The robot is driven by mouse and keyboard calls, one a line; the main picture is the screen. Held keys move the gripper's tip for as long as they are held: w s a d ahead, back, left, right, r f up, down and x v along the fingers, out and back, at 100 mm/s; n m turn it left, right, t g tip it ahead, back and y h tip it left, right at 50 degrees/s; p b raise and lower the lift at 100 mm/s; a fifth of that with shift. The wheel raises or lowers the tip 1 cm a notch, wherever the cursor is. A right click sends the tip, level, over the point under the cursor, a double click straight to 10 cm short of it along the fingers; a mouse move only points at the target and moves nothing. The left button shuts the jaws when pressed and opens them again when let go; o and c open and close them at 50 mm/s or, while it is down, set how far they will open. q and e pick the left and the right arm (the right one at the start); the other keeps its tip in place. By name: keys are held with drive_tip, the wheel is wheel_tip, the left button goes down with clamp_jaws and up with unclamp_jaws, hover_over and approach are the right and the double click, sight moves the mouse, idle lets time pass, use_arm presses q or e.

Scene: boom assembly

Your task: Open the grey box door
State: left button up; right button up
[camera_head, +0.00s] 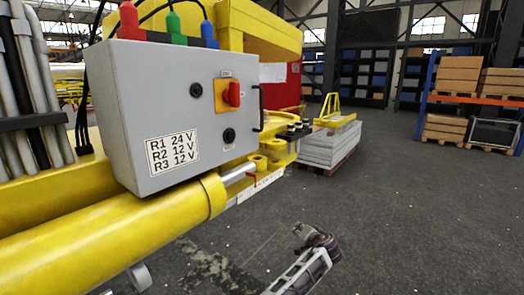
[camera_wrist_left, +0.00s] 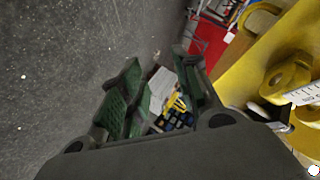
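The grey box (camera_head: 175,110) is mounted on the yellow boom. Its front carries a red rotary switch (camera_head: 232,94) on a yellow plate, black round knobs and a voltage label (camera_head: 172,152). A black bar handle (camera_head: 262,108) is at the front's right edge, and the door looks shut. My left gripper (camera_head: 316,238) is low in the head view, below and right of the box, apart from it. In the left wrist view its green-padded fingers (camera_wrist_left: 162,88) are spread with nothing gripped; the box is not visible there. My right gripper is not in view.
The yellow cylinder (camera_head: 110,240) runs below the box. Yellow lugs (camera_head: 270,152) project at its right, also seen in the left wrist view (camera_wrist_left: 285,78). A pallet stack (camera_head: 330,145) and shelving (camera_head: 465,100) stand farther back. Open floor (camera_head: 420,220) lies to the right.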

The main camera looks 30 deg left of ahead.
use_arm(q)
wheel_tip(320, 180, up, 28)
drive_tip(key=s+n+y+b, duration=0.1)
drive_tip(key=n+y, duration=0.4)
drive_tip(key=n, duration=0.1)
drive_tip(key=s+r+n+g+y, duration=0.1)
drive_tip(key=s+r+n, duration=0.4)
drive_tip(key=r, duration=0.6)
drive_tip(key=s+d+r+n+g+y+b, duration=0.1)
drive_tip(key=s+r+n, duration=0.3)
drive_tip(key=s+r, duration=0.5)
wheel_tip(320, 180, up, 3)
drive_tip(key=shift+s+d+r+n+g+y+b, duration=0.15)
drive_tip(key=shift+s+d+n+g+y+b, duration=0.2)
drive_tip(key=shift+g+y, duration=0.4)
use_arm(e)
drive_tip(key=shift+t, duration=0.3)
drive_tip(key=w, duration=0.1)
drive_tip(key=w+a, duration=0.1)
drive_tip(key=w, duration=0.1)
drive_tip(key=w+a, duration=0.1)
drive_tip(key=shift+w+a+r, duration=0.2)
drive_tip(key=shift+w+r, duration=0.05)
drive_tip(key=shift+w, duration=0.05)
use_arm(q)
drive_tip(key=shift+a, duration=0.1)
